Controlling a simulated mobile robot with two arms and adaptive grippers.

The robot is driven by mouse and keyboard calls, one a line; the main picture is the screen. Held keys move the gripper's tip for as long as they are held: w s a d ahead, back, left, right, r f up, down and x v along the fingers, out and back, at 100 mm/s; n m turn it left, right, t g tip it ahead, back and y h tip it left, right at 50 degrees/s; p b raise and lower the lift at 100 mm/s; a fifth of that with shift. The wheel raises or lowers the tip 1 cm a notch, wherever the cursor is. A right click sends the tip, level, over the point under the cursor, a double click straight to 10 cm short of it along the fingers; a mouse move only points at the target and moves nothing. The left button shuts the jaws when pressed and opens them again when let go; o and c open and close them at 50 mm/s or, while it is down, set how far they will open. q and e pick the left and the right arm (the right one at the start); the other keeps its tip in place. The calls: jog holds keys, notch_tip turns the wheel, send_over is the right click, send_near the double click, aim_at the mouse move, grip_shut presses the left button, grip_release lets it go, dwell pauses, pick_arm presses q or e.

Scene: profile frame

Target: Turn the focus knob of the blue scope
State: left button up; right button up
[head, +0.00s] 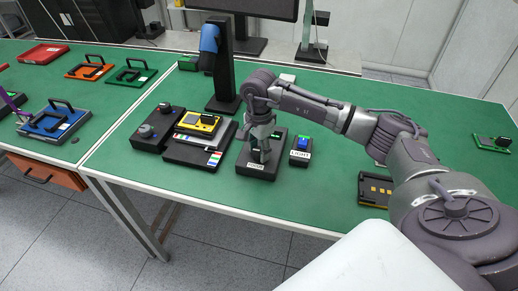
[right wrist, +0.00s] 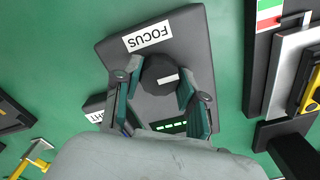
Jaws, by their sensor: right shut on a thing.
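The blue scope (head: 209,45) is fixed on a black stand (head: 223,90) at the back of the green table. In front of it lies a dark box labelled FOCUS (head: 258,172), which also shows in the right wrist view (right wrist: 190,40). Its round dark knob (right wrist: 157,72) carries a white mark. My right gripper (head: 262,150) is over this box. In the right wrist view its two fingers (right wrist: 160,80) are shut on the knob from both sides. A row of small green lights (right wrist: 172,127) shows on the box. My left gripper is not in view.
A box labelled LIGHT (head: 300,150) with a blue button stands just right of the FOCUS box. Bare green table lies in front.

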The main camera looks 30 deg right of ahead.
jog(key=m+b, duration=0.2)
jog(key=m, duration=0.1)
jog(key=shift+m, duration=0.3)
jog(key=m+b, duration=0.1)
jog(key=m, duration=0.4)
jog(key=shift+b, duration=0.35)
jog(key=m+b, duration=0.1)
jog(key=m, duration=0.4)
jog(key=shift+m, duration=0.4)
jog(key=shift+r+m, duration=0.1)
jog(key=shift+m, duration=2.2)
jog(key=o, duration=1.1)
jog(key=shift+o, duration=0.2)
